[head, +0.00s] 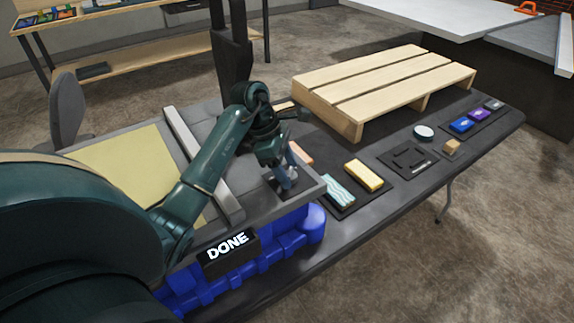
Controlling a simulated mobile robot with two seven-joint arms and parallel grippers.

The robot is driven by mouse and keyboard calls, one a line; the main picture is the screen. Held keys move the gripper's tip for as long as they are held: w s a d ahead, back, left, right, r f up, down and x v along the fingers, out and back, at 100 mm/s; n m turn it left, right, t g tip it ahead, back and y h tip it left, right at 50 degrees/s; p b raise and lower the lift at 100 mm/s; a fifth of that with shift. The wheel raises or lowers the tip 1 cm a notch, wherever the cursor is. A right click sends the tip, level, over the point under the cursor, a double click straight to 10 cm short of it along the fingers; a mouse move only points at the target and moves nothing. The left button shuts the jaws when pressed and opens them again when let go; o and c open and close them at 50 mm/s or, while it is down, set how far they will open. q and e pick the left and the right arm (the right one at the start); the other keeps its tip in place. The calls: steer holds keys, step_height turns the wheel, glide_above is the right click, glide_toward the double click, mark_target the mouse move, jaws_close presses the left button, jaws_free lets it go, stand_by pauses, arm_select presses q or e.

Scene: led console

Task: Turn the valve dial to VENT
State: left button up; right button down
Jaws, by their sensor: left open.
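I cannot make out a dial marked VENT; no such lettering is readable. A small round white-topped piece (423,132) lies on the dark table at the right, and I cannot tell whether it is the dial. My left gripper (287,182) is open and points down into the right part of a grey tray (232,203). A small pale and bluish item shows at its fingers; I cannot tell whether they touch it. The arm and gripper hide part of the tray. My right gripper is out of view.
A wooden pallet (385,84) lies on the table (400,195). Yellow (364,175) and teal striped (338,190) blocks, a dark square panel (408,157) and a small tan cube (451,147) lie before it.

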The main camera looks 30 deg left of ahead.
arm_select(q)
steer(key=shift+f, duration=0.1)
steer(key=shift+c, duration=0.4)
steer(key=c, duration=0.9)
